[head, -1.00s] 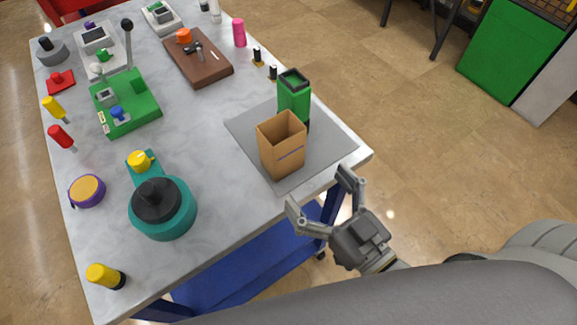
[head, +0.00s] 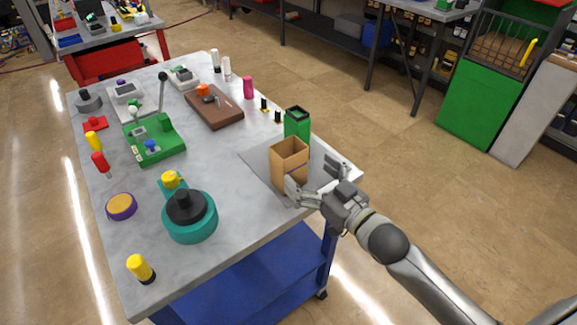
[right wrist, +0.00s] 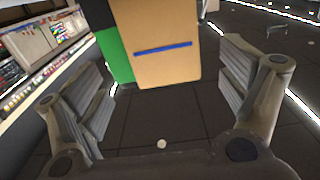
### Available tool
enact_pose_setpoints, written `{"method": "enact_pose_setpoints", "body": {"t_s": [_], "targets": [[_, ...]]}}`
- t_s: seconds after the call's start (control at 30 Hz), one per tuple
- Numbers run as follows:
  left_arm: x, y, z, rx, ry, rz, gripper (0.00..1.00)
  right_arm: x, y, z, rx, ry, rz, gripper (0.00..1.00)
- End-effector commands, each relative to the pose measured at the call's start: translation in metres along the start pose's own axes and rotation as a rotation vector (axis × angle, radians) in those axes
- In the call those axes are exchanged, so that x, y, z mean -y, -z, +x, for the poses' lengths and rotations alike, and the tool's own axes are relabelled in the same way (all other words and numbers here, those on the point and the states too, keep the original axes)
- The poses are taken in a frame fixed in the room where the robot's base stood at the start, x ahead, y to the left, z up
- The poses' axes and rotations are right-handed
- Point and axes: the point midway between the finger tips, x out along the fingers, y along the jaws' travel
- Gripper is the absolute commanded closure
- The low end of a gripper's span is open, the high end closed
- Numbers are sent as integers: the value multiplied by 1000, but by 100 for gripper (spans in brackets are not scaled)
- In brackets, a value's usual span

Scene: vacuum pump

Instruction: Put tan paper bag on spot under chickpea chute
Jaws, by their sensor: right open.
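The tan paper bag (head: 289,166) stands upright and open at the top on a grey mat (head: 259,166) at the table's right edge. It has a blue line on its side and also shows straight ahead in the right wrist view (right wrist: 158,55). My right gripper (head: 312,178) is open at the bag's near side. Its fingers are spread toward either side of the bag; I cannot tell whether they touch it. My left gripper is not in view. I cannot make out which thing is the chickpea chute.
A green container with a black rim (head: 297,122) stands right behind the bag, and its side shows in the wrist view (right wrist: 113,52). A teal pump-like device (head: 190,218), a green base with a lever (head: 155,142) and a brown board (head: 215,108) share the table. Open floor lies right.

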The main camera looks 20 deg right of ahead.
Motion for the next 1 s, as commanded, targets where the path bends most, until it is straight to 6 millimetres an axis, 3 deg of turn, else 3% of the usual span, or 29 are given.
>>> {"method": "enact_pose_setpoints", "body": {"t_s": [0.1, 0.37, 0.7, 1.0], "targets": [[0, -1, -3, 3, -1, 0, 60, 0, 2, 14, -2, 0, 1, 8], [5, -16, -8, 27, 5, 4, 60, 1, 3, 27, -1, 1, 1, 8], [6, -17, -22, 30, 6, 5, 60, 2, 9, 68, -1, 0, 1, 8], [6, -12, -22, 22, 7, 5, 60, 3, 7, 74, 0, 1, 0, 8]]}}
